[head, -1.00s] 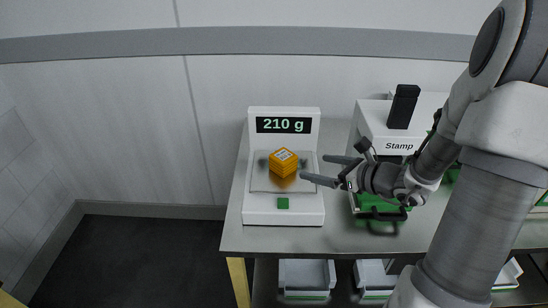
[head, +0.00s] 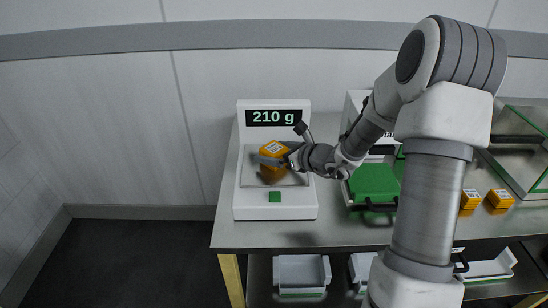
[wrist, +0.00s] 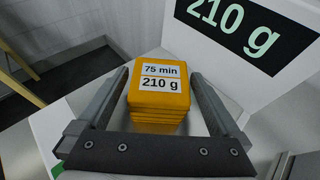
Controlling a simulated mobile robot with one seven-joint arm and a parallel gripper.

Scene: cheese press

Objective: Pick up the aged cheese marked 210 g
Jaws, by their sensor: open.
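The aged cheese (head: 270,150) is an orange block on the scale's plate. In the wrist view the cheese (wrist: 158,90) carries a white label reading "75 min" and "210 g". My gripper (head: 272,156) is at the cheese from the right. In the wrist view my gripper (wrist: 160,85) is open, with one finger on each side of the cheese and a visible gap at the right. The white scale (head: 275,212) shows "210 g" on its display (head: 273,117), and the display also shows in the wrist view (wrist: 235,30).
The scale stands at the left end of a grey table (head: 340,234). To its right are a green-topped press part (head: 374,183) and two more orange blocks (head: 498,198). White bins (head: 302,270) sit on the shelf below. Open floor lies at the left.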

